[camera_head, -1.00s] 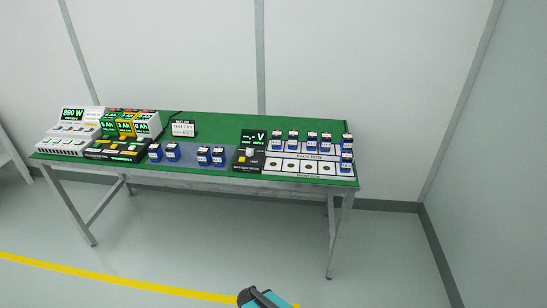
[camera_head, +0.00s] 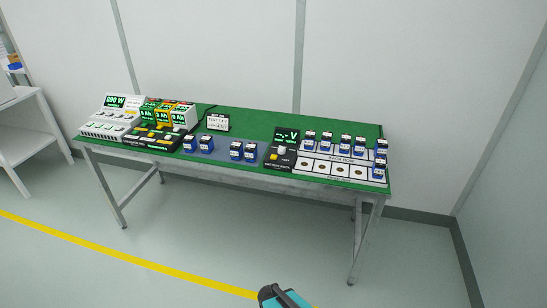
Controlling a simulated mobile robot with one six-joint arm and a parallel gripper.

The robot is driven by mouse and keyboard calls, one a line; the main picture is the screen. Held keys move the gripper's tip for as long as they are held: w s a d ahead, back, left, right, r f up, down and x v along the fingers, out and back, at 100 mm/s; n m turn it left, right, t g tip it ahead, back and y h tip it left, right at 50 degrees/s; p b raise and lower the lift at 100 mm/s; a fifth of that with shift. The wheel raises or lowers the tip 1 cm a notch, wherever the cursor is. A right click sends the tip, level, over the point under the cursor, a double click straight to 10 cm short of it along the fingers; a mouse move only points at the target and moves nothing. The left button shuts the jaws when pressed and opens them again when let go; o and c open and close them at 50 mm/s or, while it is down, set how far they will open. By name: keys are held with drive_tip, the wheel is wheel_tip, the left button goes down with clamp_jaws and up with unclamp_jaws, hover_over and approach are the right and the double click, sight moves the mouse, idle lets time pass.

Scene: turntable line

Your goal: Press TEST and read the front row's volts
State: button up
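The battery tester (camera_head: 282,147) is a dark box on the green bench, right of centre. Its green display (camera_head: 287,136) shows dashes and a V, with no digits. A pale button (camera_head: 282,150) sits below the display; its lettering is too small to read. The front row (camera_head: 331,170) is a white strip of squares with dark round spots, mostly empty. One blue battery (camera_head: 378,167) stands at its right end. Several blue batteries (camera_head: 327,142) stand in the row behind. A teal and black part of my arm shows at the bottom edge; my gripper is not in view.
The green-topped bench (camera_head: 255,120) also holds a white power unit (camera_head: 112,118) reading 890 W, chargers (camera_head: 160,115), a small sign (camera_head: 217,122) and several blue batteries on a blue-grey mat (camera_head: 220,152). A shelf (camera_head: 28,125) stands at left. The floor before the bench is clear.

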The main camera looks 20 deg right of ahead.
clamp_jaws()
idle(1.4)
